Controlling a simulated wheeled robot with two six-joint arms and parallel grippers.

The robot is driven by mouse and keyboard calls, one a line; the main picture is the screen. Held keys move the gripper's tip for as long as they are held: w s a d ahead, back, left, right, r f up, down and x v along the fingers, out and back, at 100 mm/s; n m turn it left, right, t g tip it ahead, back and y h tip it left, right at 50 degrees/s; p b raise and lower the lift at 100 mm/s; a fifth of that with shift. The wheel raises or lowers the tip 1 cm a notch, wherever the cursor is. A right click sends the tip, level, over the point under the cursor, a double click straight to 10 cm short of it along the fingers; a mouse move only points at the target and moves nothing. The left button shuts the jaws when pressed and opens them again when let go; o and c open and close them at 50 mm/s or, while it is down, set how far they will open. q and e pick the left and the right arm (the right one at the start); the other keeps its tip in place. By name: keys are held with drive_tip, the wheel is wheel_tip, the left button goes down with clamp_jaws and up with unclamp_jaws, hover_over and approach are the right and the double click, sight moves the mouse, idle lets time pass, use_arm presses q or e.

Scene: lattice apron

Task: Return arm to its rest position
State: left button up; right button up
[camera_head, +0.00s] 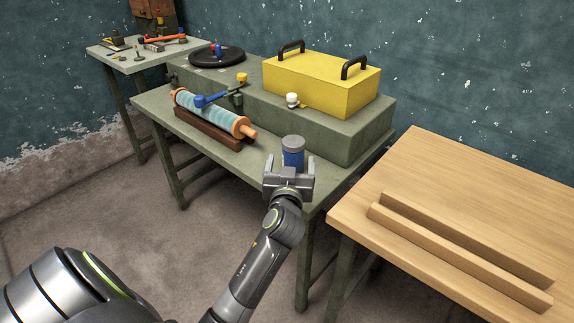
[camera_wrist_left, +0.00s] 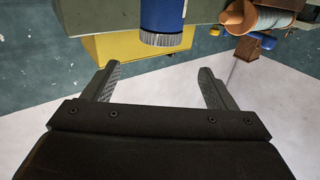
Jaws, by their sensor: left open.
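My left gripper (camera_head: 289,170) is open at the front edge of the green bench, with its arm coming up from the bottom of the head view. A blue cylinder with a grey ribbed cap (camera_head: 293,152) stands upright on the bench just beyond the fingers. In the left wrist view my open left gripper (camera_wrist_left: 160,88) has nothing between its fingers. The blue cylinder (camera_wrist_left: 162,15) shows there upside down, ahead of the fingertips and apart from them. My right gripper is not in view.
The green bench (camera_head: 160,102) carries a blue roll on a wooden holder (camera_head: 215,115) and a yellow box with black handles (camera_head: 320,85) on a raised block. A wooden table (camera_head: 450,180) with two wooden strips stands at right. Floor at left is clear.

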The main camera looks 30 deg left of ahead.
use_arm(q)
drive_tip(key=s+a+f+m+g+h, duration=0.15)
drive_tip(key=s+f+g, duration=0.45)
drive_tip(key=s+f, duration=0.75)
drive_tip(key=s+d+f+m+g+h, duration=0.2)
drive_tip(key=s+f+g+h, duration=0.1)
drive_tip(key=s, duration=0.7)
drive_tip(key=s+d+f+m+g+h, duration=0.2)
drive_tip(key=s+g, duration=0.1)
drive_tip(key=s, duration=0.7)
wheel_tip(320, 180, down, 20)
drive_tip(key=a+r+g+p, duration=0.1)
drive_tip(key=g+p, duration=0.1)
drive_tip(key=p, duration=0.3)
drive_tip(key=s+d+f+h+p, duration=0.1)
drive_tip(key=s+f+p, duration=0.3)
drive_tip(key=s+f, duration=0.8)
drive_tip(key=s, duration=0.2)
drive_tip(key=shift+s+f+g, duration=0.25)
drive_tip(key=shift+s+g, duration=0.15)
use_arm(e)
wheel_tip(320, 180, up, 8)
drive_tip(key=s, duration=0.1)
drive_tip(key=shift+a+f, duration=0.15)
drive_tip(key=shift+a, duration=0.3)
